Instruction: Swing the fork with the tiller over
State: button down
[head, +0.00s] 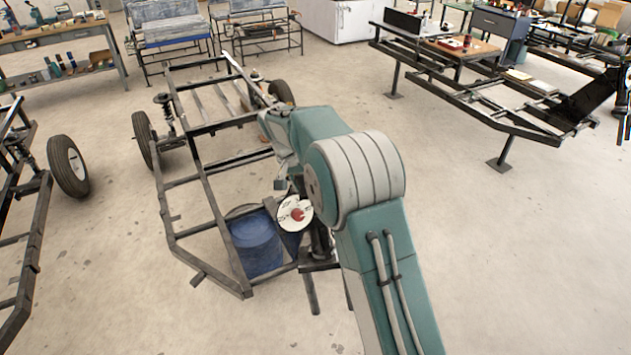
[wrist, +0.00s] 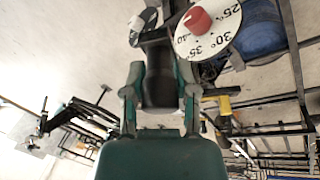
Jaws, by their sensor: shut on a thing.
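My gripper (wrist: 160,95) is shut on a thick dark grip, the tiller (wrist: 159,78), with one green finger on each side of it. Just beyond the tiller is a white dial (wrist: 207,32) with a red centre knob and degree marks; 25, 30, 35 and 40 can be read. The dial also shows in the head view (head: 294,213), at the near right corner of a dark frame. A dark upright part, seemingly the fork (head: 320,240), stands beside the dial, partly covered by my arm. My gripper's fingers and the tiller are hidden or unclear in the head view.
The dark tubular frame (head: 213,208) stands on the floor with a blue drum (head: 257,245) inside its near end. Another frame (head: 32,235) with a wheel is at the left, and a raised frame (head: 480,100) at the right. Open floor (head: 480,260) lies to the right of my arm.

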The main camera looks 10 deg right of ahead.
jog(key=shift+w+a+f+m+g+h, duration=0.1)
jog(key=shift+a+f+m+h, duration=0.1)
jog(key=shift+a+m, duration=0.3)
jog(key=shift+w+a+f+m+g+h, duration=0.15)
jog(key=shift+a+m, duration=0.15)
jog(key=shift+a, duration=0.25)
jog(key=shift+w+a+f+m+g+h, duration=0.1)
jog(key=shift+a+f+m, duration=0.1)
jog(key=shift+a+m, duration=0.3)
jog(key=shift+c, duration=1.9)
grip_release()
jog(key=shift+a, duration=0.1)
jog(key=shift+a+r, duration=0.1)
jog(key=s+v, duration=0.1)
jog(key=v, duration=1)
jog(key=shift+w+a+r, duration=0.2)
jog(key=shift+w+r, duration=0.2)
jog(key=shift+w, duration=0.1)
